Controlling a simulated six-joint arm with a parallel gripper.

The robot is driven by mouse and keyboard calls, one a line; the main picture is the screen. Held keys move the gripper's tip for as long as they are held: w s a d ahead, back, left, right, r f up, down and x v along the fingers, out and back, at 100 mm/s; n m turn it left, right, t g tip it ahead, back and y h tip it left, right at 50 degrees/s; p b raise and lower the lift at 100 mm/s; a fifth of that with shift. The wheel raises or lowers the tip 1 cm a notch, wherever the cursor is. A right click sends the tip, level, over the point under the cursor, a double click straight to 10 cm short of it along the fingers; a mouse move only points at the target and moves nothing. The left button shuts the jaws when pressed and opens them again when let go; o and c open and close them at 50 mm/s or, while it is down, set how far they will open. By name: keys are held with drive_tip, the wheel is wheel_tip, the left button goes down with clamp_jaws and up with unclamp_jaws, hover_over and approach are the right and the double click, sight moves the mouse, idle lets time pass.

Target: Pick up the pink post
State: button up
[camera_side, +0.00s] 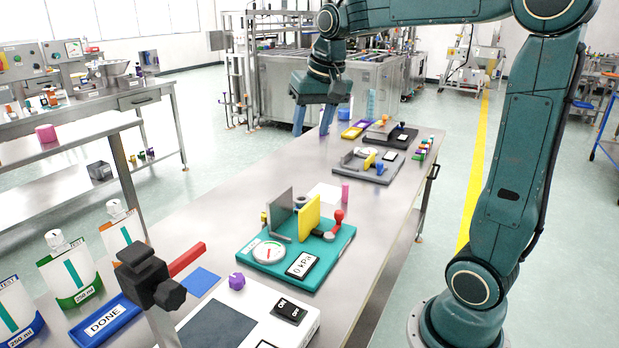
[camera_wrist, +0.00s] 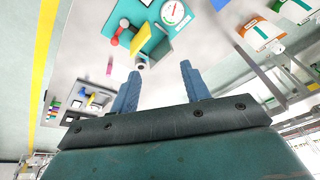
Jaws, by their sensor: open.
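The pink post (camera_side: 345,192) is a small upright cylinder on the long steel table, beside a white block. It also shows in the wrist view (camera_wrist: 110,66), left of my fingers and beyond the tip of the left one. My gripper (camera_side: 313,121) is over the far part of the table with its two blue fingers spread and pointing down. In the wrist view my gripper (camera_wrist: 161,70) has nothing between its fingers. The post is apart from it, nearer the side camera.
A teal fixture (camera_side: 325,262) with a gauge, yellow plate and red knob stands near the post. The white block (camera_side: 323,195) is close to its left. A grey fixture (camera_side: 366,167) and a dark one (camera_side: 396,140) lie farther back.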

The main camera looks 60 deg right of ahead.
drive_tip(key=w+d+f+m, duration=0.3)
drive_tip(key=w+d, duration=0.3)
drive_tip(key=d, duration=0.2)
drive_tip(key=m+g+y, duration=0.1)
drive_tip(key=m+g, duration=0.2)
drive_tip(key=m, duration=0.5)
hover_over(345, 184)
wheel_tip(345, 184, down, 19)
drive_tip(key=shift+f, duration=0.25)
drive_tip(key=shift+f, duration=0.1)
drive_tip(key=shift+f, duration=4.15)
drive_tip(key=shift+f, duration=0.1)
